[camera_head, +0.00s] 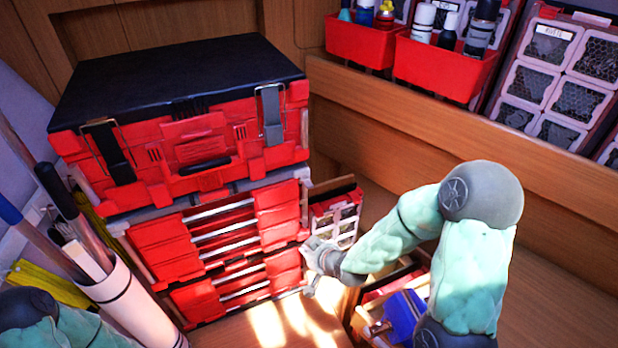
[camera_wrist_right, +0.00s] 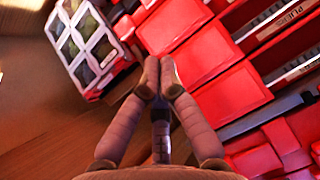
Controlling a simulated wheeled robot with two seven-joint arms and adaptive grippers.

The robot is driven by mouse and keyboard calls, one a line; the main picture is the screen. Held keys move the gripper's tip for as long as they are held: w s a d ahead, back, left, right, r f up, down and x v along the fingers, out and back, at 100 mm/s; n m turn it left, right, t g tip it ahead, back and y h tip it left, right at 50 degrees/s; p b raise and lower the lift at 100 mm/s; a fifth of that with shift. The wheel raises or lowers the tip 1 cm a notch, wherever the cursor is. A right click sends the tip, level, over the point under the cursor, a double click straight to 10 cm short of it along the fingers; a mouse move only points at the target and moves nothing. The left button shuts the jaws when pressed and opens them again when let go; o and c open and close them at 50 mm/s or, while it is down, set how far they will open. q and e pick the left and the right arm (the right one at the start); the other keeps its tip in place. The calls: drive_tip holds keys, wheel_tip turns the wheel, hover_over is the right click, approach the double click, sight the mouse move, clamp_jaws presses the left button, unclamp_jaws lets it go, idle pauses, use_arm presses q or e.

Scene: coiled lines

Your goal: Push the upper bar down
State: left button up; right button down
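A red tool chest (camera_head: 205,240) with drawers stands at the left, under a red case (camera_head: 190,150) with a black lid. Several pale horizontal bars cross the drawer fronts; the top one (camera_head: 222,205) lies just below the case. I cannot tell for certain which is the upper bar. My right gripper (camera_head: 312,246) is beside the chest's right side, at drawer height. In the right wrist view its fingertips (camera_wrist_right: 160,72) are together and empty, in front of a red drawer end (camera_wrist_right: 230,105). Contact cannot be told. My left gripper is out of view; only my left arm shows at bottom left.
A clear-fronted organizer (camera_head: 338,220) stands right of the chest, close to my right gripper. A blue item (camera_head: 404,316) lies in a wooden holder below my right arm. A white tube (camera_head: 130,305) with rods stands front left. Red bins (camera_head: 440,68) sit on the back shelf.

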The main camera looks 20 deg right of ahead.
drive_tip(key=w+d+r+t+h+p, duration=0.1)
drive_tip(key=d+r+t, duration=0.1)
drive_tip(key=r, duration=0.8)
drive_tip(key=w+d+r+n+t+p, duration=0.1)
drive_tip(key=d+r+t, duration=0.2)
drive_tip(key=r, duration=0.8)
drive_tip(key=shift+d+h, duration=0.4)
drive_tip(key=shift+d, duration=0.3)
drive_tip(key=shift+w, duration=0.1)
drive_tip(key=x, duration=0.3)
drive_tip(key=f+p+x, duration=0.1)
drive_tip(key=x, duration=0.3)
drive_tip(key=f+x, duration=0.1)
drive_tip(key=x, duration=0.2)
drive_tip(key=shift+f, duration=0.8)
